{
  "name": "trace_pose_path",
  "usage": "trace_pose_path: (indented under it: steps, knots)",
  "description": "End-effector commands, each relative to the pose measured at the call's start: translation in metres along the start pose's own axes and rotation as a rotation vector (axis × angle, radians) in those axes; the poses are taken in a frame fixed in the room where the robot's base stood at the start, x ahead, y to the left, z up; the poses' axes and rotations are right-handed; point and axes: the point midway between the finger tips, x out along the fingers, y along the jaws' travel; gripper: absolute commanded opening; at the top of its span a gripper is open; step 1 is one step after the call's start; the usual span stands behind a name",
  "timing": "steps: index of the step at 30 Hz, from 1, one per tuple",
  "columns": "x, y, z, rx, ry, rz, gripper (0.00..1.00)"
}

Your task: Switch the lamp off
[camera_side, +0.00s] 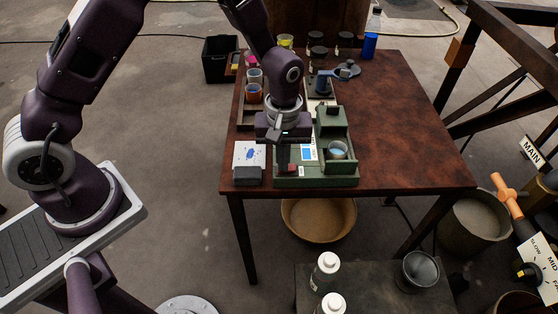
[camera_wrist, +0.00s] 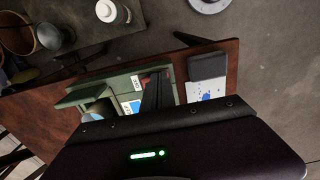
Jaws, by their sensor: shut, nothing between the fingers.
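My gripper (camera_side: 284,160) points down over the left part of a green station (camera_side: 318,182) at the table's front edge. Its fingers are shut with nothing between them. In the wrist view the dark fingertips (camera_wrist: 153,78) are beside a small red part (camera_wrist: 145,80) inside the station; whether they touch it I cannot tell. A small white label (camera_wrist: 136,82) is next to the red part, and a blue-and-white label (camera_wrist: 130,107) is nearby. No lit lamp is plainly visible; the fingers partly hide this area.
The table's right side (camera_side: 405,130) is clear.

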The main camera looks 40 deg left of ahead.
Motion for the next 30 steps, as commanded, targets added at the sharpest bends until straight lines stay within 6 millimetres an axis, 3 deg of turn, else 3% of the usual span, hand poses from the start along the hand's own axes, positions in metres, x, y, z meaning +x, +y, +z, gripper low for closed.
trace_pose_path:
  steps: [7, 11, 24, 30]
  knots:
    - [-0.001, 0.0, 0.0, 0.0, 0.0, 0.0, 0.0]
    - [-0.013, -0.001, -0.001, -0.001, 0.003, 0.003, 0.0]
    - [-0.113, -0.019, 0.0, 0.001, 0.003, 0.003, 0.0]
    - [-0.135, -0.024, 0.0, 0.0, 0.001, 0.001, 0.0]
